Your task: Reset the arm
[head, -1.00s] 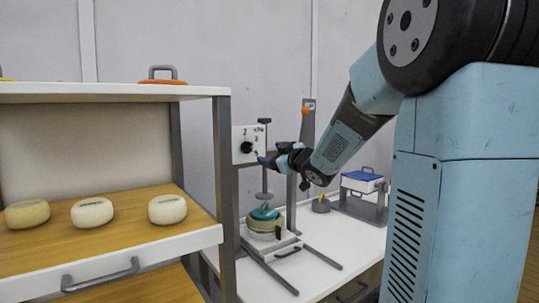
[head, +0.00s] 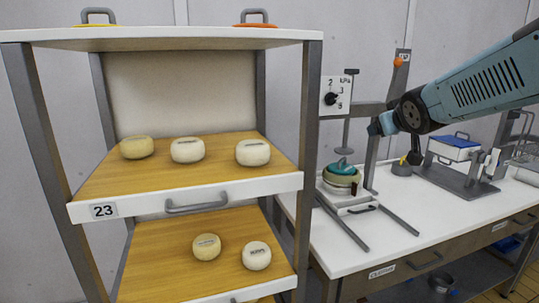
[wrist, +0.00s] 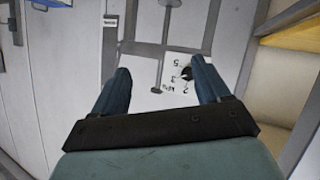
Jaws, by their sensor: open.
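My gripper (wrist: 160,92) is open and empty in the wrist view, its two blue fingers spread apart. Between and beyond them shows the white dial panel (wrist: 175,72) with its black knob, upside down in that view. In the head view my arm reaches in from the right, and a blue part of my gripper (head: 380,125) shows at its end, just right of the dial panel (head: 335,96). The fingertips are too small there to make out. Below the panel stands a press with a green-lidded round mould (head: 342,175) on the white bench.
A shelf rack (head: 186,209) labelled 23 stands at left with several pale cheeses on wooden boards. Orange (head: 254,18) and yellow (head: 97,18) handled lids lie on top. A blue-lidded white box (head: 455,147) sits on a stand on the bench (head: 400,220).

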